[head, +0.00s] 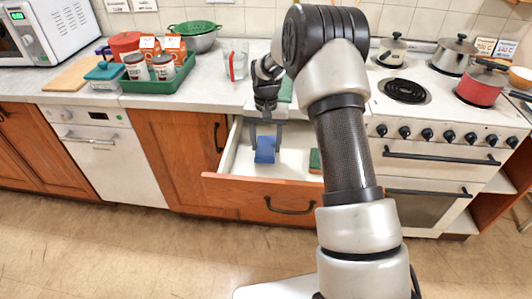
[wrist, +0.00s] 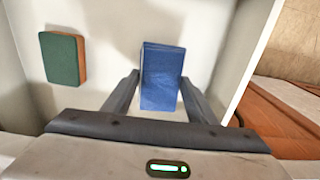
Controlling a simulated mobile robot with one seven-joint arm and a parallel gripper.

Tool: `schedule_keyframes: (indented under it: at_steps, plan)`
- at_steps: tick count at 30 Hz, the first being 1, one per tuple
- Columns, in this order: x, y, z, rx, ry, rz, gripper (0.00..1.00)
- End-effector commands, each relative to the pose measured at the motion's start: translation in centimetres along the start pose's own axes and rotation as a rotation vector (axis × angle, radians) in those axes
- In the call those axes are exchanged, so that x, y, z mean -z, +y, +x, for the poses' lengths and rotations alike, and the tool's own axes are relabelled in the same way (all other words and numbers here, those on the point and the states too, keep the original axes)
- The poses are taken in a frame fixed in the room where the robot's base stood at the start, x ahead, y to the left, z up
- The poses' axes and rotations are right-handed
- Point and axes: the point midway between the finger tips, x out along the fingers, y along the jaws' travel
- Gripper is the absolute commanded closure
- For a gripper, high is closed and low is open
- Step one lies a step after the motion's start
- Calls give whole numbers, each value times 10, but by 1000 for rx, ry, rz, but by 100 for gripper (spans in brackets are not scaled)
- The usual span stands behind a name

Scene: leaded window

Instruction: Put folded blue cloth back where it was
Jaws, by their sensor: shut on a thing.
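The folded blue cloth (head: 265,150) is a small blue block held over the inside of the open drawer (head: 247,187). It also shows in the wrist view (wrist: 162,75), between my two fingers. My gripper (wrist: 158,90) is shut on it, with one finger on each side. In the head view my gripper (head: 265,135) points down into the drawer from above. Whether the cloth touches the drawer floor I cannot tell.
A green and orange sponge-like block (wrist: 65,58) lies in the drawer, apart from the cloth; it also shows at the drawer's right (head: 315,161). Bare white drawer floor lies between them. A green tray (head: 160,82) with jars and boxes and a glass jug (head: 235,65) stand on the counter.

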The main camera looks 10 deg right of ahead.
Motion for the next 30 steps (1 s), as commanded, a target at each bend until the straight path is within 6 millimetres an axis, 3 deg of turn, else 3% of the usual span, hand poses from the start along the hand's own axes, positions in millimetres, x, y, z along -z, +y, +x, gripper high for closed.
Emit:
schedule_keyframes:
  at_steps: [7, 18, 19, 22, 30]
  plan:
    - [-1, 0, 34, -1, -3, -1, 84]
    - [0, 0, 39, 0, -1, -1, 84]
    - [0, 0, 38, 0, -1, -1, 46]
    - [0, 0, 38, 0, -1, -1, 29]
    - [0, 0, 37, 0, -1, -1, 29]
